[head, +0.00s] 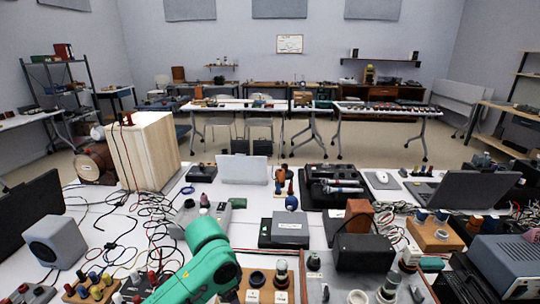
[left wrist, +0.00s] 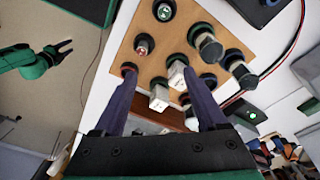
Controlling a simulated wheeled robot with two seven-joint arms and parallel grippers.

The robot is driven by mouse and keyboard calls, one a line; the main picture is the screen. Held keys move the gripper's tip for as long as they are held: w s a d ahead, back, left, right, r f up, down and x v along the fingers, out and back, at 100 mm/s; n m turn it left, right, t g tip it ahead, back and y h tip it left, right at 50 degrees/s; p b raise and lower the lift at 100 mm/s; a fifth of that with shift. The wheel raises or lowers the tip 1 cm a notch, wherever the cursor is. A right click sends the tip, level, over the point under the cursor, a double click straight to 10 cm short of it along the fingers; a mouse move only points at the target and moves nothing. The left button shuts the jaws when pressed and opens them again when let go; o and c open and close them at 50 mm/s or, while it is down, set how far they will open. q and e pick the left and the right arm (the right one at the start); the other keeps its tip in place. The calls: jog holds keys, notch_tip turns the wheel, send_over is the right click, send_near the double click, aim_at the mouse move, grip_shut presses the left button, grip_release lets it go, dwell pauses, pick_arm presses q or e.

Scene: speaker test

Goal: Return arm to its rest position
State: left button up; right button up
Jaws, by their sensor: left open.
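My green left arm (head: 205,262) comes in at the bottom of the head view and bends down over the table; its gripper is hidden there. In the left wrist view, my left gripper (left wrist: 161,76) is open, its two dark fingers apart. Between and beyond them is a wooden board with knobs (left wrist: 122,52), including white-topped and black posts. I cannot tell whether the fingers touch any post. At the left of the wrist view, over the floor, is my right gripper (left wrist: 66,48), with dark fingers spread; it is not in the head view.
The white table (head: 240,208) is crowded. A wooden speaker box (head: 145,150), tangled cables (head: 125,222) and a grey cube speaker (head: 55,242) are on the left. A dark box (head: 363,257), a laptop (head: 462,190) and a grey-blue instrument (head: 510,262) are on the right.

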pick_arm(q)
jog(key=s+a+f+n+t+h, duration=0.1)
jog(key=s+f+n+t+h, duration=0.1)
jog(key=s+f+n, duration=0.3)
jog(key=s+a+f+n+y, duration=0.3)
jog(key=s+a+n+y, duration=0.1)
jog(key=s+a, duration=0.85)
jog(key=s+f+x, duration=0.1)
jog(key=s+x, duration=0.1)
jog(key=x, duration=0.8)
jog(key=s+d+x, duration=0.1)
jog(key=s+x, duration=0.2)
jog(key=x, duration=0.7)
jog(key=s+a+f, duration=0.2)
jog(key=s+f, duration=0.6)
jog(key=s+a+f+g, duration=0.1)
jog(key=s+a+f, duration=0.1)
jog(key=s+f, duration=0.6)
jog(key=shift+s+f+g, duration=0.25)
jog(key=shift+f+g, duration=0.05)
jog(key=shift+f, duration=0.4)
